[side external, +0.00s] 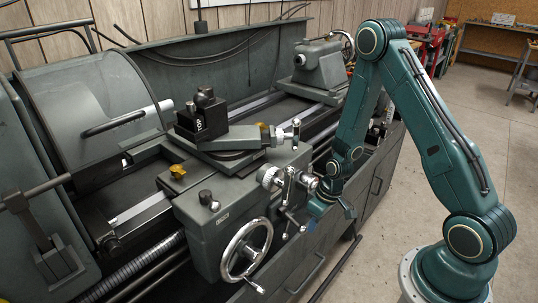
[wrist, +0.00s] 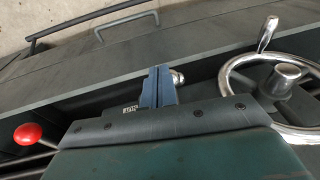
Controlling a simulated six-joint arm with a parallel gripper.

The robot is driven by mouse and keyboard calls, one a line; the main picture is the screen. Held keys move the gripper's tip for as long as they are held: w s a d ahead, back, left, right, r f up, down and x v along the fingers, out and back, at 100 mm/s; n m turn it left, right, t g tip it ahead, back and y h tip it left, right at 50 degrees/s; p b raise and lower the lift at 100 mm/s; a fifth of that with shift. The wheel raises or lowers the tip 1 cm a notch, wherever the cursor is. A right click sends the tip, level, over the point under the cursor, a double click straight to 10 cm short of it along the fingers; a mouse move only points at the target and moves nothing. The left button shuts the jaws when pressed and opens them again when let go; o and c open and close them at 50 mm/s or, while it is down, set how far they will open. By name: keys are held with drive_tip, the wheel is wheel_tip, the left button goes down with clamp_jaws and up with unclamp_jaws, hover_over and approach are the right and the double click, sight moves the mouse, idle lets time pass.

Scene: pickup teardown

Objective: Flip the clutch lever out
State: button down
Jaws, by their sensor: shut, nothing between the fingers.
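My gripper (wrist: 158,86) shows in the wrist view with its blue-grey fingers together and nothing between them. A small chrome knob (wrist: 178,77) shows just right of the fingertips, partly hidden behind them; I cannot tell whether they touch. A red ball knob (wrist: 28,134) on a lever shows at the lower left of the wrist view. I cannot tell for certain which of these is the clutch lever. In the side view my gripper is low in front of the lathe carriage (side external: 205,232), beside its small levers (side external: 290,216).
The carriage handwheel (side external: 246,250) stands left of my gripper in the side view; it also fills the right of the wrist view (wrist: 232,88). Cabinet doors with handles (side external: 376,186) lie below and behind. Open concrete floor (side external: 500,150) lies at the right.

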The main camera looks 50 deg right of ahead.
drive_tip(key=s+d+r, duration=0.3)
drive_tip(key=s+r, duration=0.5)
drive_tip(key=r, duration=0.1)
drive_tip(key=shift+s+d+r, duration=0.25)
drive_tip(key=shift+s+r, duration=0.15)
idle(0.4)
drive_tip(key=shift+r, duration=0.1)
drive_tip(key=a+r+t+h, duration=0.1)
drive_tip(key=a+r, duration=0.2)
drive_tip(key=r, duration=0.4)
drive_tip(key=a+r+t+h, duration=0.1)
drive_tip(key=a+r, duration=0.1)
drive_tip(key=r, duration=0.6)
drive_tip(key=s+a+r+t, duration=0.1)
drive_tip(key=s+a+r, duration=0.4)
drive_tip(key=r, duration=0.5)
drive_tip(key=shift+s+a+t, duration=0.2)
drive_tip(key=shift+s+t, duration=0.2)
drive_tip(key=shift+s, duration=0.65)
